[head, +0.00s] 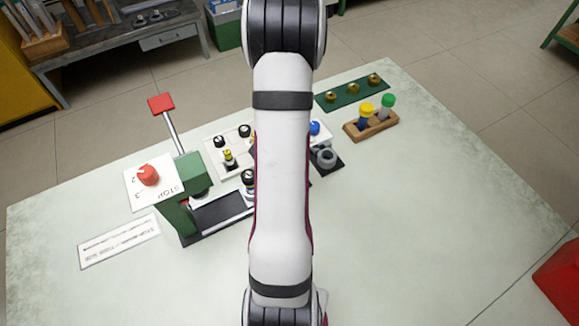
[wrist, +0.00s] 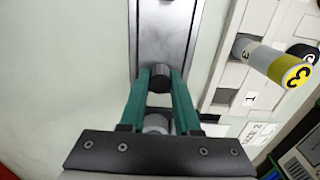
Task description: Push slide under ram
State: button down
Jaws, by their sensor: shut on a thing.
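The green press (head: 188,200) stands at the left of the table, with a red-ended lever (head: 161,104) rising behind it. The slide track (head: 222,214) runs right from the press's foot and passes behind my arm. In the wrist view the metal slide track (wrist: 165,35) runs straight away from my gripper (wrist: 160,76). Its teal fingers are shut on a dark round knob (wrist: 160,80) over the track. A pale grey round piece (wrist: 156,123) shows between the fingers, nearer the camera. My arm hides my gripper in the head view. The ram's underside is not clearly visible.
A white tray (head: 221,160) with black-capped pieces sits behind the track; the wrist view shows a grey rod with a yellow "3" end (wrist: 285,68). The front table is clear.

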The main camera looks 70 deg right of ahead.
jog(key=w+a, duration=0.5)
jog(key=shift+w+a, duration=0.2)
jog(key=shift+w, duration=0.05)
jog(key=c, duration=0.6)
grip_release()
notch_tip(320, 180, up, 16)
jog(key=shift+f, duration=0.1)
